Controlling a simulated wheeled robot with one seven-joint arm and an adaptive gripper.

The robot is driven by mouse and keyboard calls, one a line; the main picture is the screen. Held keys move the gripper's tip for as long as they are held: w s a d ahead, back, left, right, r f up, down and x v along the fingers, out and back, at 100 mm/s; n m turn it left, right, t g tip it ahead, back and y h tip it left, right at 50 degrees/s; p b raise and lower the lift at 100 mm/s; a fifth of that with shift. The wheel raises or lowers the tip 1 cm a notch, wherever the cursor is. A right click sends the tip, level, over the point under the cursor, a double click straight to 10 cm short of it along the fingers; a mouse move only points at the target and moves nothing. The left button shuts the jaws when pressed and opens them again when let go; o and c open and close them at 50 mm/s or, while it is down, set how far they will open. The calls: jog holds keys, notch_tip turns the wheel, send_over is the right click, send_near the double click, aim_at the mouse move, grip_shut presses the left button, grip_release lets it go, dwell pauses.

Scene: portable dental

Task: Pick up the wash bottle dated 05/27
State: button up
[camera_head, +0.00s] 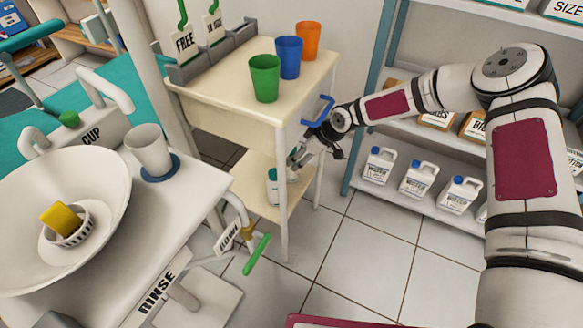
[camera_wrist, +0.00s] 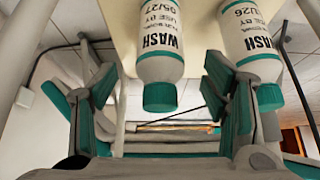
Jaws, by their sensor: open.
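The wash bottle dated 05/27 (camera_wrist: 160,48) is white with a teal cap and appears cap-down in the wrist view. My gripper (camera_wrist: 160,88) is open, one finger on each side of this bottle's cap end, with visible gaps. A second wash bottle (camera_wrist: 250,40), its date ending in 26, stands to the right, partly behind the right finger. In the head view, my gripper (camera_head: 303,156) reaches in at the lower shelf of the small cart. One white bottle (camera_head: 272,187) shows there; its date cannot be read.
The cart's lower shelf (camera_head: 254,205) lies under its top (camera_head: 215,98), which holds green, blue and orange cups. A cart leg (camera_head: 283,200) stands close by. White jugs (camera_head: 418,180) line a rack at the right. A rinse basin (camera_head: 95,185) stands at the left.

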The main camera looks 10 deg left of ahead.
jog(key=shift+b+x, duration=1.05)
jog(key=shift+x, duration=1.75)
jog(key=shift+c, duration=0.5)
jog(key=c, duration=1.4)
